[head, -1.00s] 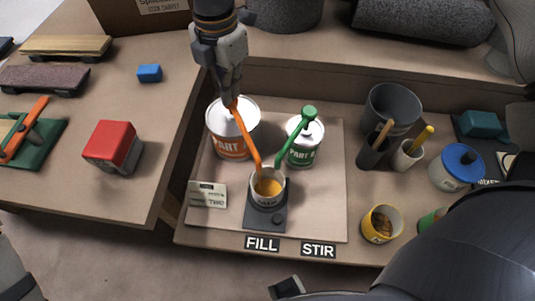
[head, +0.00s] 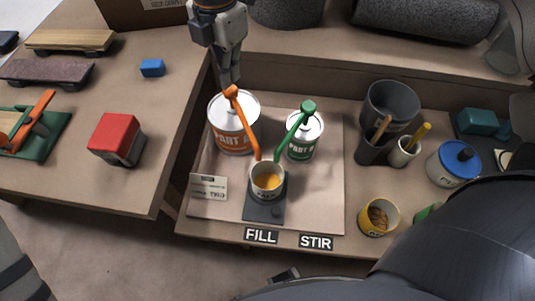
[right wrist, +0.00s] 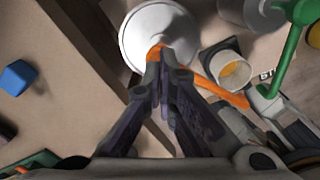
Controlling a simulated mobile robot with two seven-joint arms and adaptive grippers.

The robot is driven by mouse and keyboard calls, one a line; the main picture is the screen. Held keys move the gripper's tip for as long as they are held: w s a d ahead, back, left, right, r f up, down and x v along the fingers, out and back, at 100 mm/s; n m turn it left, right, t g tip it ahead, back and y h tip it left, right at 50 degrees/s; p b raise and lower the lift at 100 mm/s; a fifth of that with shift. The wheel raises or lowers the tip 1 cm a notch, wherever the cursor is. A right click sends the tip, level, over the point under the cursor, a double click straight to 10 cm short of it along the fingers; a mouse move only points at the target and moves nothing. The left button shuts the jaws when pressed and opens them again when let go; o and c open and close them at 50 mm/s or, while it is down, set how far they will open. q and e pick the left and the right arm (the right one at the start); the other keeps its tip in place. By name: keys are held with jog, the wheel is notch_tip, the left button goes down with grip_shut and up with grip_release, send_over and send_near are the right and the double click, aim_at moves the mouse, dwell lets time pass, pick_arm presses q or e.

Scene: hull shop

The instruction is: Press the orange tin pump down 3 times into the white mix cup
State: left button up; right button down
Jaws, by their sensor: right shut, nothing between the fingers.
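The orange-labelled tin (head: 234,138) stands upright on the pale board, and its white lid (right wrist: 150,22) shows in the right wrist view. Its orange pump (head: 243,118) has a long spout reaching over the white mix cup (head: 266,190). The cup stands on a dark scale (head: 262,210) and holds some amber liquid; its rim also shows in the right wrist view (right wrist: 222,84). My right gripper (head: 230,81) is shut and empty, its fingertips just above or touching the pump head. In the right wrist view the fingertips (right wrist: 165,66) partly hide the head. My left gripper is not in view.
A green-pump tin (head: 303,145) stands right of the orange one, its spout also reaching the cup. A grey bucket (head: 391,107), tool cups and a blue-lidded jar (head: 455,166) are further right. A red block (head: 115,137) sits on the left table.

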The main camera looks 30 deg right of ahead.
aim_at(230, 89)
dwell(0.3)
jog(key=shift+f, duration=1.75)
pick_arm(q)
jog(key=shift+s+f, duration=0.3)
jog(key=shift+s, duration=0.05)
pick_arm(e)
jog(key=shift+r, duration=1.8)
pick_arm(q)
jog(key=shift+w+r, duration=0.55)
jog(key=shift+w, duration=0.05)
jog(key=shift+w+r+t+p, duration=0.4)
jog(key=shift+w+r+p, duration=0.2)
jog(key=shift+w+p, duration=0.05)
pick_arm(e)
notch_tip(230, 89, up, 6)
jog(key=shift+f, duration=0.1)
